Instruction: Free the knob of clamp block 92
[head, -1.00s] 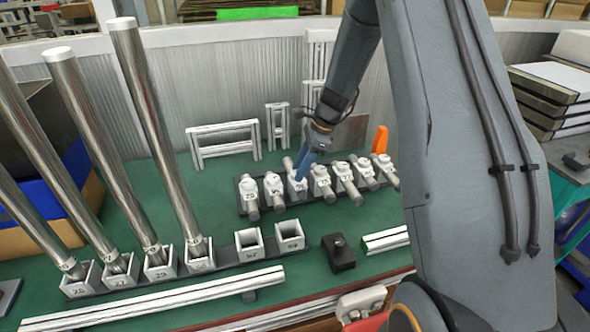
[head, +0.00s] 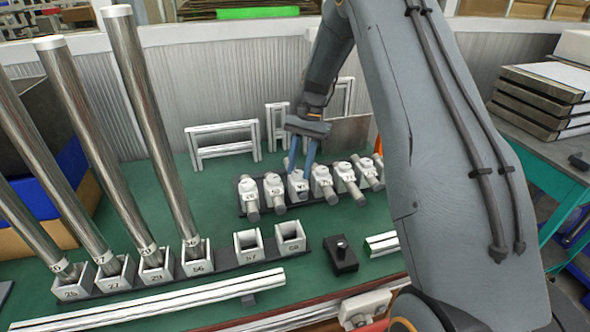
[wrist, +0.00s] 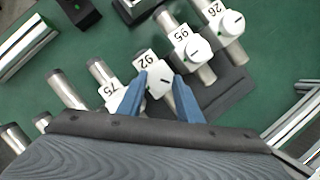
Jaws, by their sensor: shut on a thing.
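Clamp block 92 (wrist: 147,59) shows its label in the wrist view, in a row of similar blocks on a dark base. Its white round knob (wrist: 159,84) has a dark line and a small green mark beside it. My gripper (wrist: 157,76) has its two blue fingers on either side of this knob, shut on it. In the head view my gripper (head: 300,167) points down at the third block from the left (head: 298,188). The fingers partly cover that knob there.
Neighbouring clamp blocks 95 (wrist: 181,35) and 75 (wrist: 110,89) stand close on both sides. Tall metal tubes (head: 150,120) stand in numbered sockets to the left. A black block (head: 341,256) and a white rail (head: 170,302) lie in front. A white frame (head: 222,142) stands behind.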

